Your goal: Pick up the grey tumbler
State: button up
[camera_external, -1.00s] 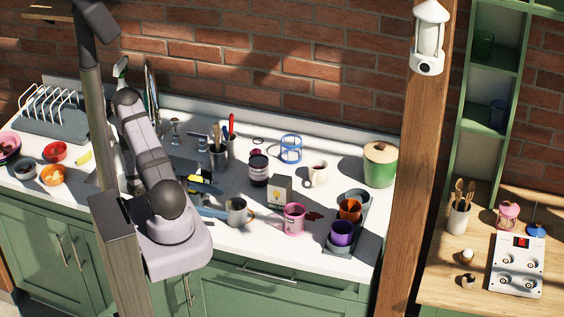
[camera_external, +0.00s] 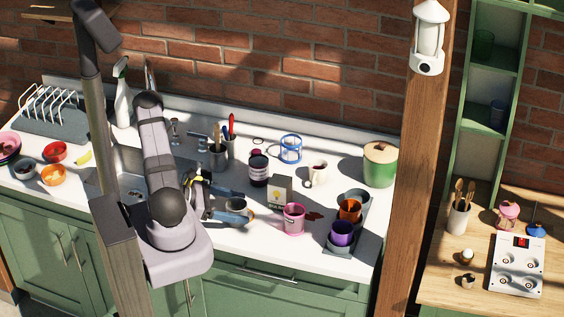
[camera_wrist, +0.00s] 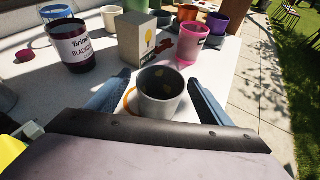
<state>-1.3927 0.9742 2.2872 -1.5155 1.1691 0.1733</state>
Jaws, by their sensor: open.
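A grey cup (camera_external: 237,205) with an orange handle stands upright on the white counter. In the wrist view the grey cup (camera_wrist: 163,92) is between my two blue fingers, with its handle on the left. My gripper (camera_wrist: 158,78) is open, a finger on each side of the cup; I cannot tell whether either touches it. In the external view my gripper (camera_external: 235,204) is low over the counter at the cup, partly hidden by my arm. Another grey vessel (camera_external: 360,196) stands behind an orange cup (camera_external: 349,209) at the right.
A pink mug (camera_external: 293,218) and a box (camera_external: 280,190) stand just right of the grey cup. A purple cup (camera_external: 341,233) is near the front edge. A utensil holder (camera_external: 218,157) stands behind my gripper.

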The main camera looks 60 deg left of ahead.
jog(key=c, duration=1.1)
jog(key=shift+r, duration=0.1)
jog(key=shift+r+b, duration=0.85)
jog(key=shift+r, duration=4.05)
